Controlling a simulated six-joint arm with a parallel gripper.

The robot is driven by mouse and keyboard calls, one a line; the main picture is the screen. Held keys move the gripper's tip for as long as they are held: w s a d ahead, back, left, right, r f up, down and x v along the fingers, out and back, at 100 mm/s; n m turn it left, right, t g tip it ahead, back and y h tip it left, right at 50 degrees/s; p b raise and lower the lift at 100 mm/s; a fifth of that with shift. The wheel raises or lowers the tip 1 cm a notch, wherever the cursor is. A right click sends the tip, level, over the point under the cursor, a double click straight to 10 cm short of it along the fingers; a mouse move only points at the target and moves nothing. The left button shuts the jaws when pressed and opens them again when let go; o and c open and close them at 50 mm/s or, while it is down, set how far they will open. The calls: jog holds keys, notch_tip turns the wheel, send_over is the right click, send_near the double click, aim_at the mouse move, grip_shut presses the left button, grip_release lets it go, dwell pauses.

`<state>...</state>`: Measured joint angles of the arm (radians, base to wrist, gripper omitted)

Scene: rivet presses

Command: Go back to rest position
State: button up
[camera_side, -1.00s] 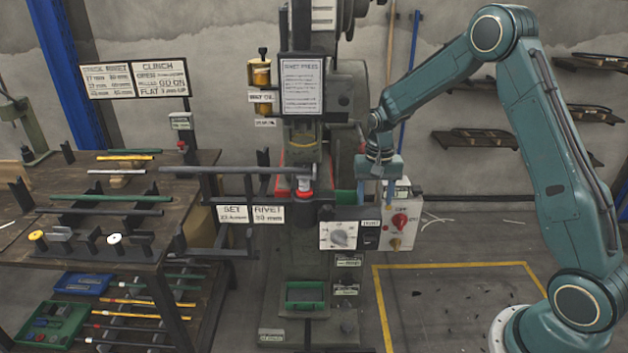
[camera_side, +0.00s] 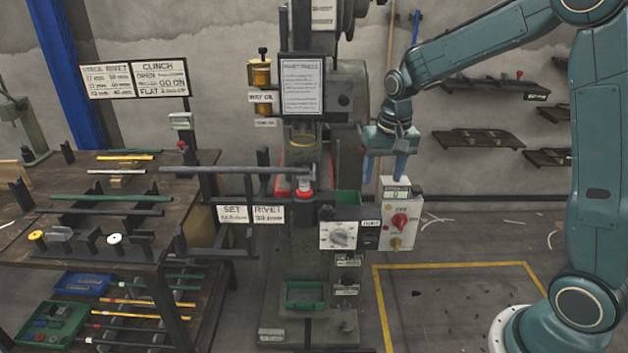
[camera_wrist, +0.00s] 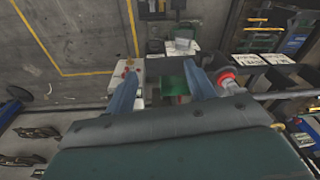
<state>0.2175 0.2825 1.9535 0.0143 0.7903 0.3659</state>
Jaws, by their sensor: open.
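My gripper (camera_side: 383,168) is open and empty, with its blue fingers pointing down. In the side view it hangs in the air just above the control box with a red knob (camera_side: 400,221), right of the rivet press (camera_side: 305,150). In the wrist view the two blue fingers of my gripper (camera_wrist: 162,88) stand apart with nothing between them. A green bin (camera_wrist: 174,77) shows beyond the fingers there. A dark bar (camera_side: 225,170) lies across the press at the red collar (camera_side: 305,193).
A workbench (camera_side: 165,215) with rods and spools stands at the left, with a lower shelf of rods and a green tray (camera_side: 45,330). Wall shelves (camera_side: 480,138) are at the right. The floor inside the yellow line (camera_side: 455,265) is mostly clear.

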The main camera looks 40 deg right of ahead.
jog(key=s+a+r+n+t, duration=0.25)
jog(key=s+a+r, duration=0.35)
jog(key=s+r, duration=0.45)
jog(key=s+a+n+t, duration=0.1)
jog(key=s+a+n, duration=0.2)
jog(key=s, duration=0.9)
jog(key=shift+s+a+r+n+t, duration=0.2)
jog(key=shift+n+t, duration=0.15)
jog(key=shift+n, duration=0.3)
